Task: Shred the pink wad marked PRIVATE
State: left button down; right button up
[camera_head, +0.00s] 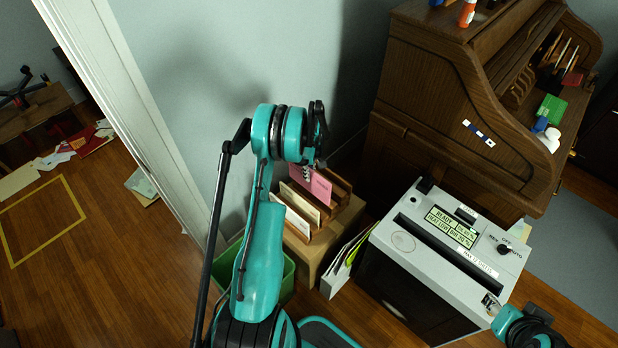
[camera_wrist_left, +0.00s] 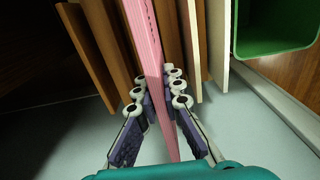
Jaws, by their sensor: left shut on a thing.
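The pink wad (camera_head: 321,186) stands upright among the slots of a wooden sorter (camera_head: 341,193) by the wall. In the left wrist view the wad (camera_wrist_left: 147,45) runs edge-on between wooden dividers, with small dark marks I cannot read. My left gripper (camera_head: 309,172) is over the sorter, with its fingers (camera_wrist_left: 163,108) shut on the wad's near edge. The shredder (camera_head: 408,206) stands to the right, light grey on top with a dark slot, a lit display starting "READY" and a dial.
The sorter, with cream papers (camera_head: 299,202) too, rests on a cardboard box (camera_head: 318,245). A green bin (camera_head: 288,278) is beside it, and leaning folders (camera_head: 346,262) stand between box and shredder. A roll-top desk (camera_head: 420,110) rises behind. A white door frame (camera_head: 125,95) is left.

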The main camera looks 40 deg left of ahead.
pick_arm(q)
jog(key=shift+r+p, duration=0.3)
jog(key=shift+r, duration=0.75)
